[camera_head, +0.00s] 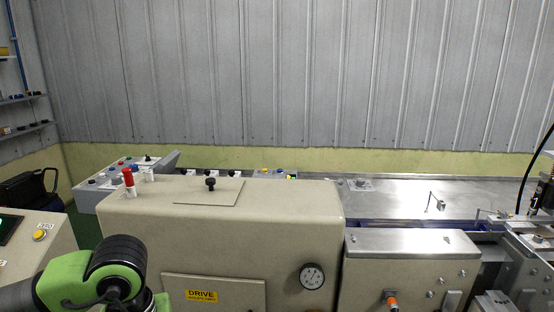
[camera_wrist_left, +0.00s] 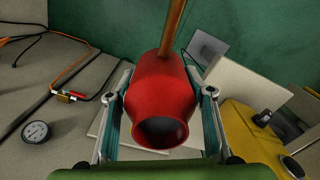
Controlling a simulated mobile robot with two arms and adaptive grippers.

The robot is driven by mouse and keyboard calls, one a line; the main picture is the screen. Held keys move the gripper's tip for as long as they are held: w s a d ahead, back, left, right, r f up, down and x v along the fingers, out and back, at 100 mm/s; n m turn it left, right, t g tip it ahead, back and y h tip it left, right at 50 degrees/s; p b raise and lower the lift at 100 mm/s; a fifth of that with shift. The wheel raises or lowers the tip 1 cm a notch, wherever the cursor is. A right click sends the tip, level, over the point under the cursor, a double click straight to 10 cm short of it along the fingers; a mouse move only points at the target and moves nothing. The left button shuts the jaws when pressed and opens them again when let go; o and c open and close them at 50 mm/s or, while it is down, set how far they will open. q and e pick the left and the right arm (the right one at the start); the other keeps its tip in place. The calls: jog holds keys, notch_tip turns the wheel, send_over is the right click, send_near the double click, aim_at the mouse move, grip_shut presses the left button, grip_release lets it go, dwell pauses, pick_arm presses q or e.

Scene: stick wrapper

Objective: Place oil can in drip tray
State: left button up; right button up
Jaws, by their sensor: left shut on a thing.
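The oil can (camera_wrist_left: 163,88) is red, with a long brown spout (camera_wrist_left: 172,30) pointing up and away in the left wrist view. A dark round opening or recess shows at its near end. My left gripper (camera_wrist_left: 160,100) is shut on the can, with one finger on each side of the red body. In the head view, only a green and black part of my left arm shows at the bottom left; the gripper and can are out of frame. My right gripper is in neither view. I cannot identify the drip tray for certain in either view.
In the left wrist view, a yellow object (camera_wrist_left: 250,135) and a pale panel (camera_wrist_left: 245,88) stand right of the can.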

pick_arm(q)
jog(key=m, duration=0.1)
jog(key=s+f+m, duration=0.1)
jog(key=m, duration=0.1)
jog(key=s+d+m, duration=0.1)
jog(key=shift+f+m+b, duration=0.3)
jog(key=shift+f, duration=0.05)
dwell(0.5)
